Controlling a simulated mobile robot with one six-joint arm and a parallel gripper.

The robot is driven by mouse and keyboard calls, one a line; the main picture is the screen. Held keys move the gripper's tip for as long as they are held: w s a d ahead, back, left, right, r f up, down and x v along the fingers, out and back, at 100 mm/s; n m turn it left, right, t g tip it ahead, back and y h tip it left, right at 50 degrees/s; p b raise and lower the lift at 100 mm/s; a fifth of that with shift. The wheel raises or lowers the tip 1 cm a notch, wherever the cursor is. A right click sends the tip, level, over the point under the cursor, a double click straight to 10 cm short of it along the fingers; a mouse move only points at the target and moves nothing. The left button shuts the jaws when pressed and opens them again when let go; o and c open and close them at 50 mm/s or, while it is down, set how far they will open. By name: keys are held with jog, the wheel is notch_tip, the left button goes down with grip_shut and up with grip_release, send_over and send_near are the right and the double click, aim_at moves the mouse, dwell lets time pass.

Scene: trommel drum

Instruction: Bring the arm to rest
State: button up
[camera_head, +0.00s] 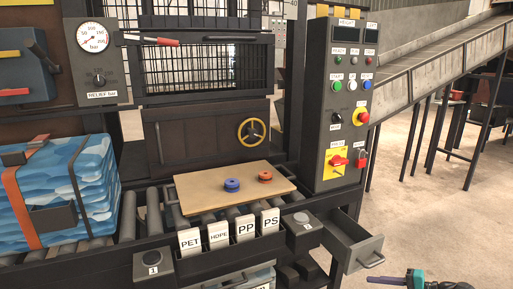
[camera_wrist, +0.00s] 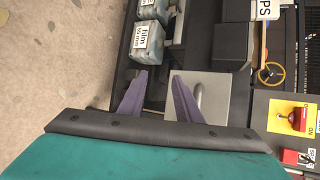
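My gripper (camera_head: 390,280) shows at the bottom right of the head view, in front of the machine and low beside the pulled-out drawer (camera_head: 355,243). The grey drawer (camera_wrist: 214,88) lies beyond and partly behind the right finger in that view. The fingers appear clear of it, though the exact distance cannot be told.
Bare floor (camera_head: 440,220) is open at right.

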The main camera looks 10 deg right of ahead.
jog(key=s+a+f+n+g+h+p, duration=0.15)
jog(key=a+f+g+p, duration=0.35)
jog(key=a, duration=0.7)
jog(key=s+a+f+n+g+p, duration=0.25)
jog(key=a+f+g+p, duration=0.35)
jog(key=a, duration=0.6)
jog(key=s+a+f+n+g+h+p, duration=0.1)
jog(key=s+a+f+n+h+p, duration=0.1)
jog(key=s, duration=0.8)
jog(key=s+a+f+n+g+h+p, duration=0.2)
jog(key=s+a+n+h+p, duration=0.3)
jog(key=s, duration=0.5)
jog(key=shift+s+a+f+g+h+p, duration=0.15)
jog(key=shift+s+a+g+h+p, duration=0.15)
jog(key=shift+a+h+p, duration=0.8)
jog(key=shift+w+a+y+p, duration=0.1)
jog(key=shift+a+y+p, duration=0.1)
jog(key=shift+y+p, duration=0.2)
